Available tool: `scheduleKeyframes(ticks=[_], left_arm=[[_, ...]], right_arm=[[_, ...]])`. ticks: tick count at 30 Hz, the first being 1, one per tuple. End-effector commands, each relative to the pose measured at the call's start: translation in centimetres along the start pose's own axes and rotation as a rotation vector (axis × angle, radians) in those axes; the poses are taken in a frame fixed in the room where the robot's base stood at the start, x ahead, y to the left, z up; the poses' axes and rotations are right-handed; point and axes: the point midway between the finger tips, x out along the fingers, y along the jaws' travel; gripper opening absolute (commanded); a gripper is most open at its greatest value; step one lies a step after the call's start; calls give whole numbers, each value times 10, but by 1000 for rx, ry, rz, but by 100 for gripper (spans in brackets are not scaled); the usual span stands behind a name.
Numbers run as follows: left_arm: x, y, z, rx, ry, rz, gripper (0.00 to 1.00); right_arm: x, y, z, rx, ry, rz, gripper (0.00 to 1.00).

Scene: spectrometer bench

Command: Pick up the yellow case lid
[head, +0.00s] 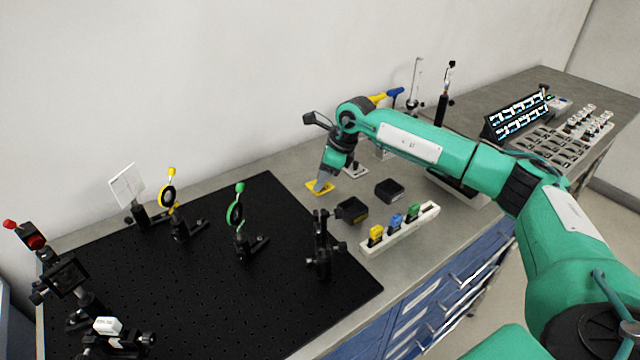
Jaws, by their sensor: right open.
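My left gripper is not in view.
A black open case (351,211) and a black block (389,190) lie close by. A white rack (400,230) holds yellow, blue and green pieces. The black board (190,285) bears several optic mounts. A black-framed panel (516,118) stands at the far right.

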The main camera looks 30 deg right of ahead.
Motion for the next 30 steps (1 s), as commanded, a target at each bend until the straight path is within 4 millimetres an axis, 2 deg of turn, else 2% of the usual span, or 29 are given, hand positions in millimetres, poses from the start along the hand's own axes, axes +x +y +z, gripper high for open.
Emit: scheduleKeyframes(ticks=[1,7,8,23,26,30], left_arm=[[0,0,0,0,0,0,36],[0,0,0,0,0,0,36],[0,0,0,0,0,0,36],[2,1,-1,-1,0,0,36],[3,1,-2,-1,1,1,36],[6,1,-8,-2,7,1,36]], right_arm=[[0,0,0,0,0,0,41],[0,0,0,0,0,0,2],[0,0,0,0,0,0,0],[-6,0,3,0,-1,0,0],[-15,-1,7,-1,-2,-1,0],[-38,-1,17,-2,-3,-3,0]])
